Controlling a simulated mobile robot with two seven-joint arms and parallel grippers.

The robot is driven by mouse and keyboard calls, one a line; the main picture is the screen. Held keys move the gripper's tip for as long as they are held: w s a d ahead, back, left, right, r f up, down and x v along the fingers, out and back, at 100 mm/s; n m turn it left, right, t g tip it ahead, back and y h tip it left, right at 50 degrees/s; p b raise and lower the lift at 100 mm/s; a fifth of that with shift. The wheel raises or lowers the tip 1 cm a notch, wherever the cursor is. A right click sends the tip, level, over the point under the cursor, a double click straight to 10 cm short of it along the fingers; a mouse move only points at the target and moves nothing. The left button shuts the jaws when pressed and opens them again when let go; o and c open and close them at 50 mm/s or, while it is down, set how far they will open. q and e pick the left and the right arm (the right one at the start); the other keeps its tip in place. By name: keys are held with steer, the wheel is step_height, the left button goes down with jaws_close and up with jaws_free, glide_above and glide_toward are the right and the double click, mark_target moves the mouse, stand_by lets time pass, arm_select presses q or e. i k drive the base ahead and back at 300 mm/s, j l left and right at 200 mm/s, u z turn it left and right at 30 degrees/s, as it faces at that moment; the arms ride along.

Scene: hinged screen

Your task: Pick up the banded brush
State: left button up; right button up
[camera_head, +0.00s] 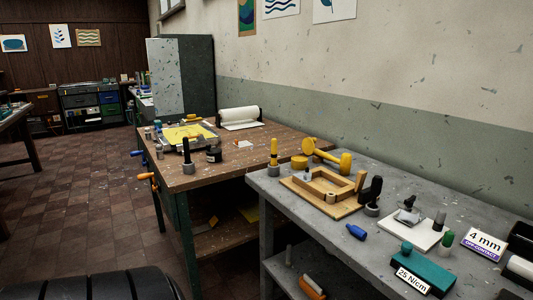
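I cannot make out for certain which object is the banded brush. A black upright handle (186,150) stands in a grey holder on the brown workbench. Another black handle (375,189) stands on the grey table beside the wooden frame. At this size, bands and bristles are not clear. Neither of my grippers is in view.
The grey table (290,205) carries a wooden frame (330,185), a yellow mallet (325,154), a blue object (356,232), a white board (421,228) and a teal box (422,269). The brown workbench (215,172) adjoins behind. Tiled floor (90,210) is open at left.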

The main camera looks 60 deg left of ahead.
mark_target(274, 141)
steer(key=i+j, duration=0.1)
steer(key=j, duration=1.3)
steer(key=i+j, duration=0.15)
steer(key=j, duration=0.55)
